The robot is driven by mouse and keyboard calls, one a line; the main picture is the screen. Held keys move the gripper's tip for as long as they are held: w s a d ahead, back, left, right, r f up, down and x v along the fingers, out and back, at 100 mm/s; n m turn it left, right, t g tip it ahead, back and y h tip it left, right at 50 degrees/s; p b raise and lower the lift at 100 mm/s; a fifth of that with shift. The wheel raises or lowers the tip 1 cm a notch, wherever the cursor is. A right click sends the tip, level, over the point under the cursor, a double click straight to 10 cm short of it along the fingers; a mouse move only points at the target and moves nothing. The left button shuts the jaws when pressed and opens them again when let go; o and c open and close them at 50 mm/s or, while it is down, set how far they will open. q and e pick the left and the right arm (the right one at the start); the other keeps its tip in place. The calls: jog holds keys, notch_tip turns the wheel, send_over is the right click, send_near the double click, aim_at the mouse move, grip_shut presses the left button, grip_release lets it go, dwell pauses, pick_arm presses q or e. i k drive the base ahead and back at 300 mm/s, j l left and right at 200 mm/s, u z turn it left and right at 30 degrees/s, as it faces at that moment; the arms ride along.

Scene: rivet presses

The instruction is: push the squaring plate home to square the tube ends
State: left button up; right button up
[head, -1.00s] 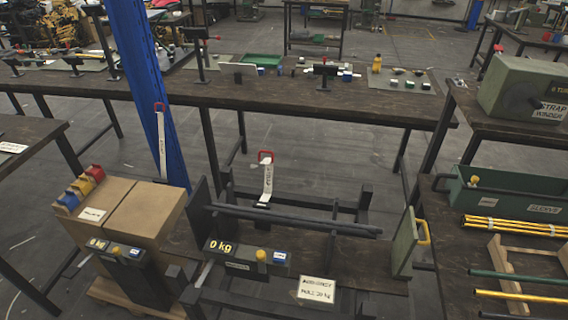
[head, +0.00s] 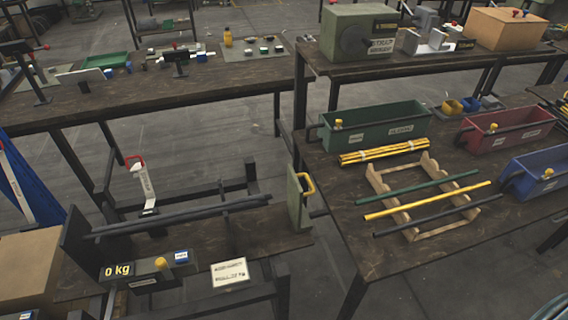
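The squaring plate (head: 297,201) is a grey-green upright plate with a yellow handle (head: 306,184). It stands at the right end of the bundling stand in the head view. Dark tubes (head: 185,214) lie lengthwise on the stand, between a dark upright end plate (head: 75,240) at the left and the squaring plate. A gap shows between the tubes' right ends and the plate. The tube ends look slightly uneven. Neither of my grippers is in view.
A scale display reading 0 kg (head: 117,271) and a white label (head: 229,272) sit at the stand's front. On the right table, a wooden rack (head: 420,231) holds green, yellow and dark tubes, beside a green bin (head: 375,130), a red bin (head: 508,127) and a blue bin (head: 540,177). Dark floor separates the tables.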

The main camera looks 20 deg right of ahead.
aim_at(302, 199)
jog(key=l+u, duration=0.45)
jog(key=l, duration=1.55)
